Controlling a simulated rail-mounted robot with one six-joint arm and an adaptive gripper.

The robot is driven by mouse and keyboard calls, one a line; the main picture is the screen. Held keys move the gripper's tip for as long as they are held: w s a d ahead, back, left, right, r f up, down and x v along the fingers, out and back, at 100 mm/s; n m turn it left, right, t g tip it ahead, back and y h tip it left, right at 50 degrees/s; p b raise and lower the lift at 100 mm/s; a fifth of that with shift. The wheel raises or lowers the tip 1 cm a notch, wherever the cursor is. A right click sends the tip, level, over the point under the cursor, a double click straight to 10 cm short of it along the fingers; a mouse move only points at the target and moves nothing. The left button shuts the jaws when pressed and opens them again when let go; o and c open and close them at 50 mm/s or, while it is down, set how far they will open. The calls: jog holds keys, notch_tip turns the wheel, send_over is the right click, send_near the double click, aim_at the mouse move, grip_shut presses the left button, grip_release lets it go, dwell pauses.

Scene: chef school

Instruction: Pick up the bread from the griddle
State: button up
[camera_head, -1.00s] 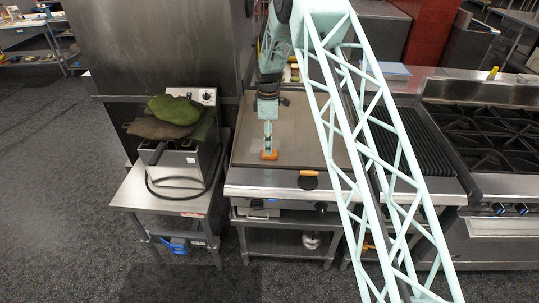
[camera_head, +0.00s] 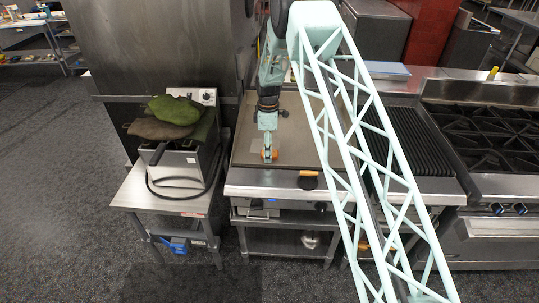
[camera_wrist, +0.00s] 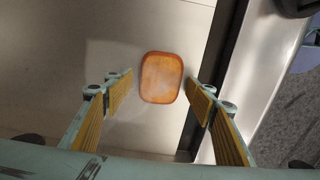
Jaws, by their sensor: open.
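The bread (camera_head: 270,155) is a small orange-brown slice with rounded corners. It lies on the flat griddle (camera_head: 300,148) near its front edge. In the wrist view the bread (camera_wrist: 161,77) lies flat and whole, near the middle of the picture. My gripper (camera_head: 268,148) points down over the bread and partly hides it in the head view. In the wrist view my gripper (camera_wrist: 161,90) is open, with one yellow-padded finger on each side of the bread and gaps between. I cannot tell how high the fingertips are above the griddle.
A fryer (camera_head: 180,165) with green and brown cloth-like items on top stands left of the griddle. A ribbed grill (camera_head: 425,145) and a burner range (camera_head: 490,135) stand to the right. A raised metal edge (camera_wrist: 215,60) runs close to the right finger in the wrist view.

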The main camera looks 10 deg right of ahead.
jog(key=shift+c, duration=0.7)
jog(key=c, duration=0.7)
jog(key=shift+c, duration=0.2)
jog(key=shift+r, duration=0.15)
jog(key=shift+r+b, duration=0.3)
jog(key=shift+r, duration=1.4)
jog(key=s, duration=0.5)
jog(key=s+r+b, duration=0.1)
jog(key=s, duration=1)
jog(key=shift+r, duration=0.2)
